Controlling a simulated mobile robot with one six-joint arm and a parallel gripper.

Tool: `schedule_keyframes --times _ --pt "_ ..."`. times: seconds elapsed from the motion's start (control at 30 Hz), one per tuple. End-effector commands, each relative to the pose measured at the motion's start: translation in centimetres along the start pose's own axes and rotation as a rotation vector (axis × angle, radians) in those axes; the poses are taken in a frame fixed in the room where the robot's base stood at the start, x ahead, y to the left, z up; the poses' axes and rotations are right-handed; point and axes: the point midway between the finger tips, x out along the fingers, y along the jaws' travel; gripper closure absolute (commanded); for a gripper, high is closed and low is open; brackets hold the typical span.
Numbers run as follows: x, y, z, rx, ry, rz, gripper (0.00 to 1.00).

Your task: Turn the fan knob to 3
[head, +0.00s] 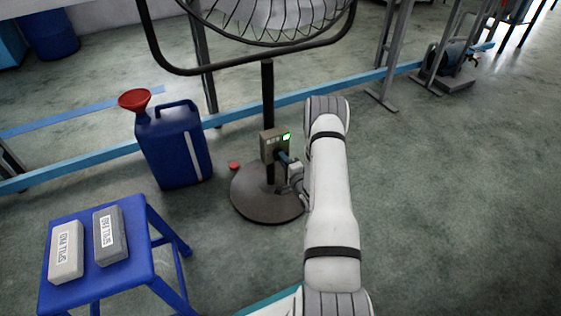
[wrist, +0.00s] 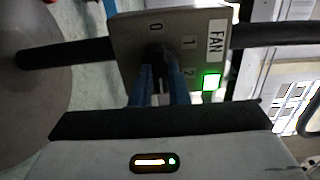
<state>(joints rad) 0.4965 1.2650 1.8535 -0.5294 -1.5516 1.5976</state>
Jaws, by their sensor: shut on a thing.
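The fan's control box (head: 270,146) is mounted on the fan's dark pole, with a lit green patch at its upper right. In the wrist view the box (wrist: 183,24) fills the top middle, with the marks FAN, 0, 1 and 2 and a bright green light (wrist: 211,82). No 3 is visible there. The dark fan knob (wrist: 156,54) is on the box face, partly hidden by my fingers. My gripper (head: 285,158) reaches the box from the right; its blue fingers (wrist: 158,82) are shut on the knob. Which mark the knob points to is unclear.
The fan's round base (head: 262,208) stands on the floor below, with a small red object (head: 234,166) beside it. A blue jerrycan (head: 175,150) with a red funnel (head: 135,100) stands left. A blue stool (head: 85,290) holds two labelled blocks.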

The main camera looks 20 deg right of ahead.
Motion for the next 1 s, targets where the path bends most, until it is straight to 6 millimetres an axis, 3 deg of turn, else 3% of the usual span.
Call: schedule_keyframes --times 0.3,0.57,1.0 --pt "-0.1 0.2 0.2 0.002 -0.003 0.004 0.64" --pt "-0.3 0.1 0.1 0.001 -0.002 0.003 0.64" --pt "-6.8 0.0 0.1 0.003 0.0 0.006 0.64"
